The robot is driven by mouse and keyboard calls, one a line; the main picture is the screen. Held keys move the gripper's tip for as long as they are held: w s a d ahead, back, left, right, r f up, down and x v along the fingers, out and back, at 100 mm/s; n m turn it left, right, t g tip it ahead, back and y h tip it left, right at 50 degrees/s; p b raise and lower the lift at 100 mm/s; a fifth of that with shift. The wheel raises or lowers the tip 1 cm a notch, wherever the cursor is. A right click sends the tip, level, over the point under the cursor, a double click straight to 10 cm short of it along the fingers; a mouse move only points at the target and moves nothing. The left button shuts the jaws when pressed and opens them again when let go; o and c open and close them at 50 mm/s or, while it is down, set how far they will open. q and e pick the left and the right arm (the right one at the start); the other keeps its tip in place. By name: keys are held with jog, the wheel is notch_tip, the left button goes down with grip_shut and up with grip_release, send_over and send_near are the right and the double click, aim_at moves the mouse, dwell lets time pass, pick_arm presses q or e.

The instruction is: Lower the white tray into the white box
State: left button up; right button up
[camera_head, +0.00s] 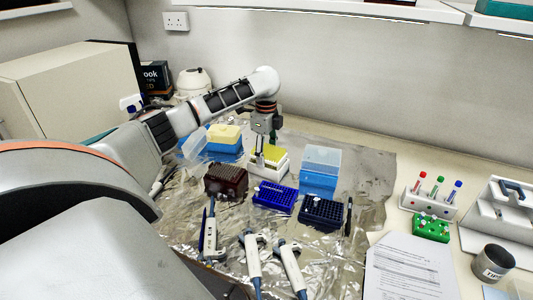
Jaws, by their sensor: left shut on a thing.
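My left gripper (260,154) points down over the white box (266,172), at the middle of the bench. It is shut on the white tray, which carries yellow pipette tips (271,153). The tray is at the mouth of the box. The fingers and the small size hide most of its rim, so I cannot tell how deep it sits or whether it touches the box walls. My right gripper is not in view.
A blue box with yellow contents (226,135) stands left and a blue tip box (319,172) right. A brown rack (226,180), blue rack (275,197) and dark blue rack (324,213) stand in front. Several pipettes lie nearer on foil.

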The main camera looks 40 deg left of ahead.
pick_arm(q)
jog(key=shift+s+d+f, duration=0.1)
jog(key=shift+s+f, duration=0.05)
jog(key=shift+f, duration=0.25)
jog(key=shift+s+d+f, duration=0.1)
jog(key=shift+s+f, duration=0.05)
jog(key=shift+f, duration=0.25)
jog(key=o, duration=1.3)
jog(key=shift+w, duration=0.1)
jog(key=shift+w+a+f, duration=0.15)
jog(key=shift+w+f, duration=0.15)
jog(key=shift+w, duration=0.05)
jog(key=shift+s+r, duration=0.15)
jog(key=shift+r, duration=0.2)
jog(key=shift+a+r, duration=0.1)
jog(key=shift+r, duration=0.05)
notch_tip(320, 180, up, 12)
jog(key=shift+f, duration=0.25)
